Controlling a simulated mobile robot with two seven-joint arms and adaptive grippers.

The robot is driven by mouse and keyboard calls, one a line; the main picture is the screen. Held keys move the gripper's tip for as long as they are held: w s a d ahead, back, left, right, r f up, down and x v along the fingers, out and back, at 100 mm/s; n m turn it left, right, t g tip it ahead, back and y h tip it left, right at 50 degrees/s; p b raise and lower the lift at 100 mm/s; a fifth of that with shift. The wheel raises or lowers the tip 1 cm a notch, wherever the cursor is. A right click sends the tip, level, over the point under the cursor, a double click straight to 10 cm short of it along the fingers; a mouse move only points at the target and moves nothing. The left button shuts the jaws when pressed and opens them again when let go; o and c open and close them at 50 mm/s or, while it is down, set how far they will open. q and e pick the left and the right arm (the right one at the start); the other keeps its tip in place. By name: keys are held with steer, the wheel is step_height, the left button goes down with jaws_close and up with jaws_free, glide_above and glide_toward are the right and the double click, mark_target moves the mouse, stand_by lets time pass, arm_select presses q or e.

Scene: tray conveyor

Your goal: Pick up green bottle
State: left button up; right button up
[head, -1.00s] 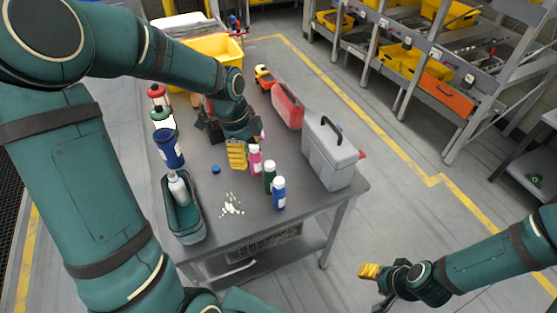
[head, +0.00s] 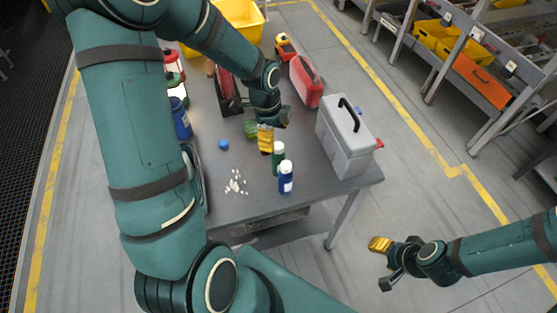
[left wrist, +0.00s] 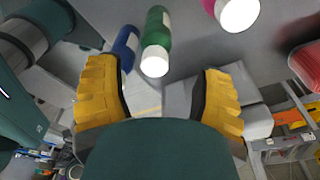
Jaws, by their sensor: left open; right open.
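The green bottle (head: 278,158) with a white cap stands on the grey table, just behind the blue bottle (head: 286,178). My left gripper (head: 265,139) is open, just behind and left of the green bottle, and partly hides it. In the left wrist view the green bottle (left wrist: 157,35) lies ahead between the spread yellow fingers, with nothing held. The blue bottle (left wrist: 126,43) is to its left and a pink bottle (left wrist: 233,12) to its right there. The pink bottle is hidden in the head view. My right gripper (head: 382,263) is open and empty, off the table over the floor.
A grey toolbox (head: 346,140) stands to the right of the bottles, with a red case (head: 306,82) behind it. White pellets (head: 236,183) and a blue cap (head: 223,145) lie to the left. A yellow bin (head: 240,15) is at the back.

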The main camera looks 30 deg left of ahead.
mark_target(278, 145)
arm_select(q)
steer(key=f, duration=0.2)
steer(key=d+f, duration=0.1)
steer(key=f, duration=0.1)
steer(key=shift+s+d, duration=0.1)
steer(key=shift+d, duration=0.1)
steer(key=shift+f, duration=0.5)
jaws_close()
